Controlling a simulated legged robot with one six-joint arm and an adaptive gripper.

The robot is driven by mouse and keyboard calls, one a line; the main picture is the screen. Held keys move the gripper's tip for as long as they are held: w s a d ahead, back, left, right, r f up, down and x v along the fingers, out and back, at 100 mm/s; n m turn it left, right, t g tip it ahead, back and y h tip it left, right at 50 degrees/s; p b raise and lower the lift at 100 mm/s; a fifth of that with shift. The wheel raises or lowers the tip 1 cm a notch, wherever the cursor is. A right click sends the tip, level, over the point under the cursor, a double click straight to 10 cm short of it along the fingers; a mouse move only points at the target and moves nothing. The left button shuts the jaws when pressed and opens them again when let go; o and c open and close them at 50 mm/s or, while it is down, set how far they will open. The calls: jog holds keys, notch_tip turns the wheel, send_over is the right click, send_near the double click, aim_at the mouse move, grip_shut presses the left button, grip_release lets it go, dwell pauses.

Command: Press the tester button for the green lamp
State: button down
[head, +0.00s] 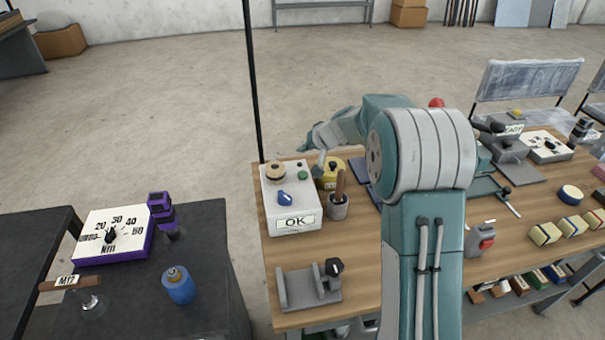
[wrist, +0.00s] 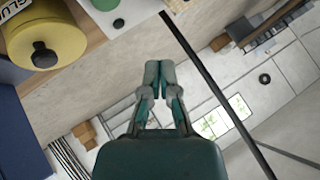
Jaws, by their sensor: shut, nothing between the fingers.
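The white tester box (head: 297,221) stands at the left end of the wooden bench, with an OK display on its front. On its top are a green round part (head: 303,175), a blue knob (head: 285,198) and a wooden disc (head: 275,172). I cannot tell for sure which part is the green lamp's button. In the wrist view, a corner of the box top shows with a green round part (wrist: 105,4) at the upper edge. My gripper (wrist: 158,65) is shut and empty, apart from the box in that view. In the head view my gripper (head: 319,170) is small, near the box's back right corner.
A yellow glue can (head: 330,174) stands right beside the box, close to my gripper; it also shows in the wrist view (wrist: 50,38). A grey cup (head: 338,207) with a wooden handle stands in front of it. A black upright pole (head: 254,80) rises behind the box.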

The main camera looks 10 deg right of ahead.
aim_at(299, 172)
jog(key=shift+f, duration=3.15)
jog(key=shift+f, duration=0.15)
jog(key=shift+f, duration=0.15)
jog(key=shift+f, duration=0.6)
jog(key=shift+r, duration=1)
jog(key=shift+r, duration=2.5)
jog(key=shift+s, duration=0.1)
